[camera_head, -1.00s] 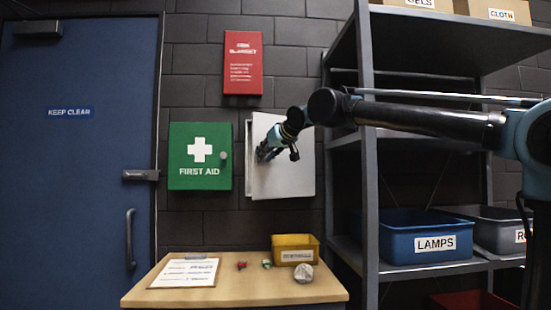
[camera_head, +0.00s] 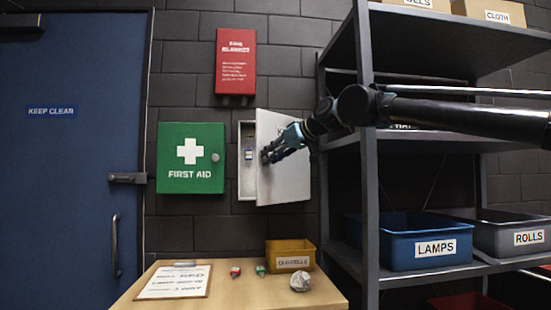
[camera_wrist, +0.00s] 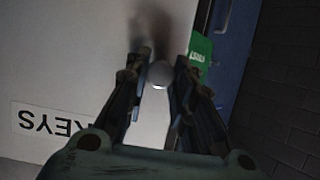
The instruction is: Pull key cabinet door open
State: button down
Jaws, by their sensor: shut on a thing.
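The key cabinet's pale door (camera_head: 285,170) stands partly open, swung out from its left edge. In the head view the cabinet body (camera_head: 246,130) shows to the left of the door, and a small tagged item (camera_head: 249,153) hangs inside. My gripper (camera_head: 267,156) is at the door's left edge, shut on the door's round knob. In the wrist view the grey knob (camera_wrist: 160,74) sits between the two fingers, and the door carries an upside-down KEYS label (camera_wrist: 45,122). The rest of the interior is hidden behind the door.
A green first aid box (camera_head: 190,158) hangs just left of the cabinet, a red fire blanket box (camera_head: 236,62) above. A shelf post (camera_head: 366,200) and blue LAMPS bin (camera_head: 415,242) stand right. Below is a table (camera_head: 225,287) with a clipboard, small items and a yellow bin (camera_head: 281,247).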

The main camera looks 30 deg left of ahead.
jog(key=shift+w+r, duration=0.1)
jog(key=shift+w, duration=0.05)
jog(key=c, duration=1.3)
grip_release()
jog(key=shift+d, duration=0.15)
jog(key=shift+c, duration=0.2)
jog(key=v, duration=1.2)
